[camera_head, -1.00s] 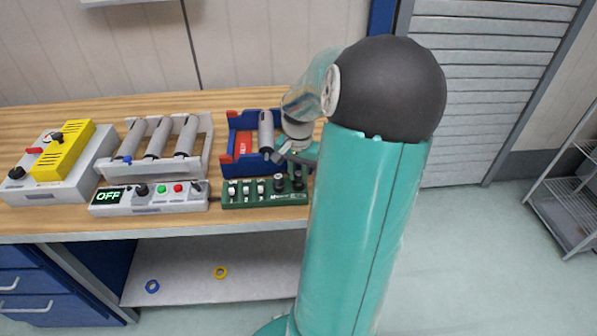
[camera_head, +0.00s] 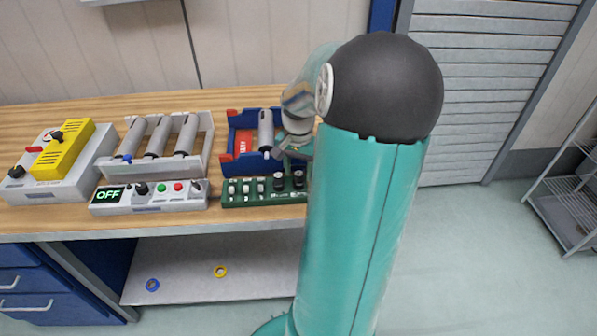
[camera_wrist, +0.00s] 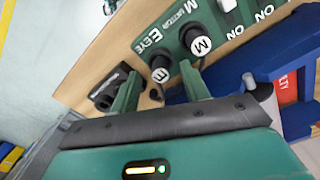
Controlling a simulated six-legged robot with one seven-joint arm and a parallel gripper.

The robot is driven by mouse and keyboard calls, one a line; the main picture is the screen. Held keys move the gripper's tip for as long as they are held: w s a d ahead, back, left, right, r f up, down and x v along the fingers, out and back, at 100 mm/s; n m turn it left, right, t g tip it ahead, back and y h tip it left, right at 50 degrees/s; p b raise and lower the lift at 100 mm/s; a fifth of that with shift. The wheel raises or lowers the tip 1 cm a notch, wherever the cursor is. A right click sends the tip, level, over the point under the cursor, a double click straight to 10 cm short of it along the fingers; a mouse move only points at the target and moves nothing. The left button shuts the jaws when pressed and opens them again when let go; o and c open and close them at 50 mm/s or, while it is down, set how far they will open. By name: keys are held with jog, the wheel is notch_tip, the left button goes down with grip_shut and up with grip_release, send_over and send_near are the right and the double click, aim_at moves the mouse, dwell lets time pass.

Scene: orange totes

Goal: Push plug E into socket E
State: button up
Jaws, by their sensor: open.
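Plug E (camera_wrist: 160,72), a black round plug with a white cap marked E, stands in the green panel (camera_wrist: 150,38) beside the "E EYE" lettering in the wrist view. Its socket is hidden under it, and I cannot tell how deep it sits. A like plug marked M (camera_wrist: 200,42) stands beside it. In the head view, plug E appears as the right-hand black plug (camera_head: 298,180) on the green panel (camera_head: 243,199). My gripper (camera_wrist: 160,88) is open, with its green fingers on either side of plug E in the picture and apart from it. In the head view my gripper (camera_head: 290,152) is above the panel.
A dark block with a round opening (camera_wrist: 105,92) lies beside the panel in the wrist view. A blue tray (camera_head: 240,170) with a grey cylinder stands behind the panel. A grey control box reading OFF (camera_head: 150,200) is to the left. White toggle switches line the panel's left part.

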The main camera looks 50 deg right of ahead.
notch_tip(320, 180, up, 12)
jog(key=shift+r, duration=0.25)
jog(key=shift+a, duration=0.1)
dwell(0.5)
jog(key=w+a+r+n+h, duration=0.1)
jog(key=w+a+r+n, duration=0.15)
jog(key=a, duration=0.75)
jog(key=s+a+n+t, duration=0.2)
jog(key=a+n, duration=0.4)
jog(key=a, duration=0.6)
jog(key=s+a+n+t+y, duration=0.1)
jog(key=s+a+n+t, duration=0.2)
jog(key=a, duration=1)
jog(key=n, duration=0.3)
jog(key=shift+a+t, duration=0.15)
jog(key=shift+t, duration=0.15)
